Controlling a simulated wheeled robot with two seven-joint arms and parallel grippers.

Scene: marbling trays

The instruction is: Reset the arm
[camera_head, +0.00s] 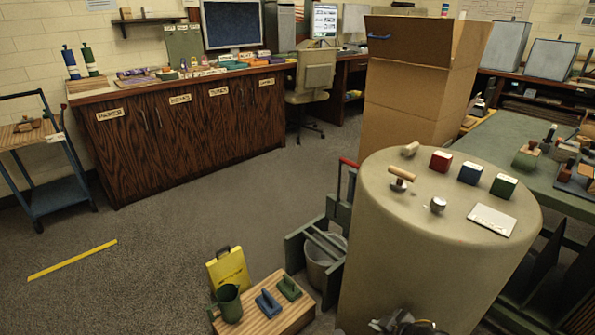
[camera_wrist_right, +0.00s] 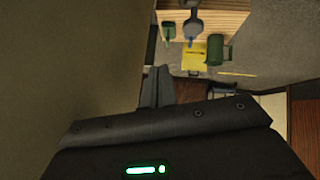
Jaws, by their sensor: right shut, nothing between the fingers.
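My right gripper (camera_head: 404,322) shows at the bottom edge of the head view, low in front of the beige round drum (camera_head: 440,255). Only a small part of it and its arm is in that view. In the right wrist view its dark fingers (camera_wrist_right: 157,88) are together, with nothing between them. A beige surface fills the left of that view, close beside the fingers. My left gripper is in neither view.
The drum top holds red, blue and green blocks, a wooden-handled stamp (camera_head: 401,177) and a white card (camera_head: 492,220). Left of the drum are a wooden box (camera_head: 262,322), a green mug (camera_head: 229,303) and a yellow sign (camera_head: 229,268). Carpet farther left is mostly clear.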

